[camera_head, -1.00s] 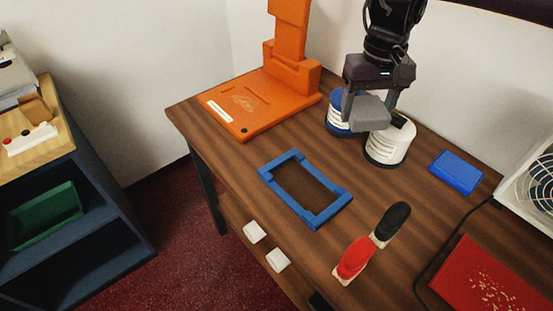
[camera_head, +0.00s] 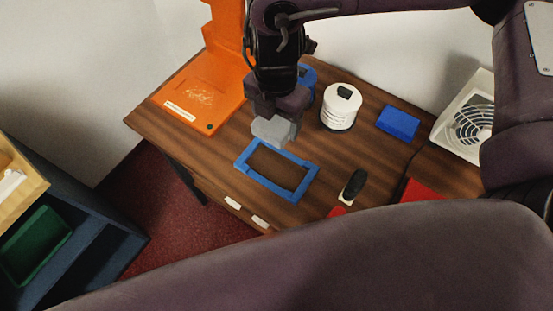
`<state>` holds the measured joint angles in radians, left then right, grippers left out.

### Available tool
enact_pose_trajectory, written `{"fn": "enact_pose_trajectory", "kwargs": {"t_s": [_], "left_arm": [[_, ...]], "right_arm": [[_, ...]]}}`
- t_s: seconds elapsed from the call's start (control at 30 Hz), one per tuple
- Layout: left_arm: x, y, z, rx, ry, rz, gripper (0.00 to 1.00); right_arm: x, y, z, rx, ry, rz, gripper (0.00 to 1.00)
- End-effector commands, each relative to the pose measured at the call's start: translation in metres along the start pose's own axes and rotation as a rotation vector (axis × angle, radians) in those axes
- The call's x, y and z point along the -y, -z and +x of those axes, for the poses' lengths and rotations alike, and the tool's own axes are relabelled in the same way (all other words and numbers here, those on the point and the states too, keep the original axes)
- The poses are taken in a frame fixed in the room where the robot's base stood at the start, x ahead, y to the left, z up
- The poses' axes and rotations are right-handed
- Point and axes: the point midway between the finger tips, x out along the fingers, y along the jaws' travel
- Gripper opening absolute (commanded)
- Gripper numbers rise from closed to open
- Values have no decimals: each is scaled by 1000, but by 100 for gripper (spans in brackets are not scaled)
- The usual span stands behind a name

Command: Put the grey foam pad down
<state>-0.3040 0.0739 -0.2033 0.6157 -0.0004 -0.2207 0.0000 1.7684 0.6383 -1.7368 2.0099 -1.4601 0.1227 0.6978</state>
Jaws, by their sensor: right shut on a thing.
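The grey foam pad (camera_head: 270,130) is held in my right gripper (camera_head: 275,122), which is shut on it. The pad is at the back edge of the blue rectangular frame (camera_head: 277,190) on the wooden counter. I cannot tell whether the pad touches the frame or the counter. The wood inside the frame shows bare. My left gripper is not in view.
A blue block (camera_head: 397,123), a white fan unit (camera_head: 468,122) and a black-topped stamp (camera_head: 354,184) are to the right. An orange stand (camera_head: 200,95) is at left. My arm covers the foreground.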

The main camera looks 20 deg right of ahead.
Motion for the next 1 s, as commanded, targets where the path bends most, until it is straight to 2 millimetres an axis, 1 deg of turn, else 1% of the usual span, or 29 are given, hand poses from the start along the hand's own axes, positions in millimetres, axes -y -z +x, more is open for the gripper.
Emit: {"fn": "enact_pose_trajectory", "kwargs": {"t_s": [0.03, 0.17, 0.4, 0.5, 0.6, 0.73, 0.9, 1.0], "left_arm": [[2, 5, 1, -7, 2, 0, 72], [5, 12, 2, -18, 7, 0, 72], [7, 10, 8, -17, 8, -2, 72], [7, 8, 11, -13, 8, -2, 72], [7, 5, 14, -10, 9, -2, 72], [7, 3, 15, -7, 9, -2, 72], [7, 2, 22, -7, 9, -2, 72], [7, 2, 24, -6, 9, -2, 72]], "right_arm": [[2, 1, 15, -6, 8, 3, 45], [2, 1, 48, -7, 8, 6, 45], [2, 1, 109, -6, 7, 8, 45], [2, 1, 128, -4, 6, 8, 45], [1, 0, 140, -3, 3, 7, 45], [1, 0, 148, -1, 3, 6, 45], [1, 1, 174, -3, 4, 7, 45], [1, 0, 182, -1, 3, 6, 45]]}}
